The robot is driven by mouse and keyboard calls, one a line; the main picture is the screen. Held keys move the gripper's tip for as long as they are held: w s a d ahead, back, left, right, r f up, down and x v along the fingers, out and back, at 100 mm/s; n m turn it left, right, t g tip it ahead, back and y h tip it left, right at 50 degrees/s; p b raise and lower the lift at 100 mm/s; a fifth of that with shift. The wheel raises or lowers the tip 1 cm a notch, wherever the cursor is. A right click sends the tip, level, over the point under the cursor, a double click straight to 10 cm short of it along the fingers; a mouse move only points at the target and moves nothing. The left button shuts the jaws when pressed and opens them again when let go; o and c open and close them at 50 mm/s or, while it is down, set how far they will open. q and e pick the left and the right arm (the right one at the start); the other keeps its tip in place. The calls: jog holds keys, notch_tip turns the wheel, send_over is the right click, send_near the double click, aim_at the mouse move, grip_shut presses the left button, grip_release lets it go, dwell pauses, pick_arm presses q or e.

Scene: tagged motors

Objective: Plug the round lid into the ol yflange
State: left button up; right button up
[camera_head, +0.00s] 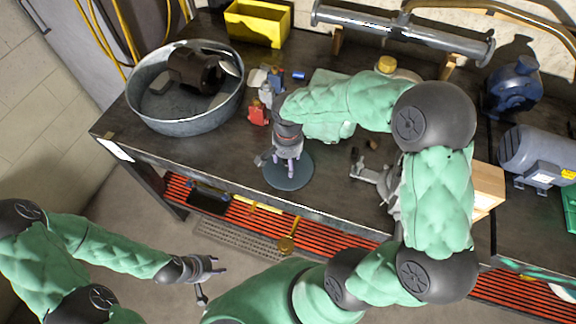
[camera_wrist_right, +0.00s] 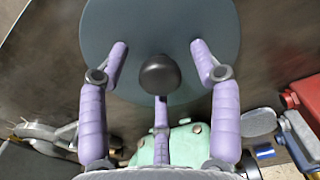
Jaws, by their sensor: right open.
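The round lid (camera_head: 291,183) is a flat grey-blue disc lying near the front edge of the dark table. In the right wrist view the lid (camera_wrist_right: 160,18) has a black knob (camera_wrist_right: 160,75) at its middle. My right gripper (camera_head: 287,168) points down over the lid. Its purple fingers are spread around the knob and open; I cannot tell if they touch it. My left gripper (camera_head: 210,276) hangs low at the left, away from the table, with its fingers apart and empty. A dark motor (camera_head: 190,70) lies in a metal tub; I cannot tell whether it bears the oily flange.
The metal tub (camera_head: 150,118) stands at the table's left. A red and blue vise-like tool (camera_head: 258,112) is close to my right gripper. A yellow bin (camera_head: 258,24) stands behind. Blue motors (camera_head: 514,88) are at the right. The table's left front is clear.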

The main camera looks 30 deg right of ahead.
jog(key=c, duration=1.2)
jog(key=shift+o, duration=0.2)
jog(key=shift+r, duration=0.1)
jog(key=shift+w+r, duration=0.1)
jog(key=shift+r, duration=0.25)
notch_tip(320, 180, up, 3)
jog(key=shift+f+p, duration=0.2)
jog(key=shift+p, duration=0.3)
jog(key=s+d+r+p, duration=0.1)
jog(key=s+r, duration=0.3)
jog(key=s, duration=0.3)
jog(key=s+d+r+p, duration=0.1)
jog(key=s+r+p, duration=0.1)
jog(key=s+r, duration=0.3)
jog(key=shift+s+r, duration=0.25)
jog(key=shift+s, duration=0.75)
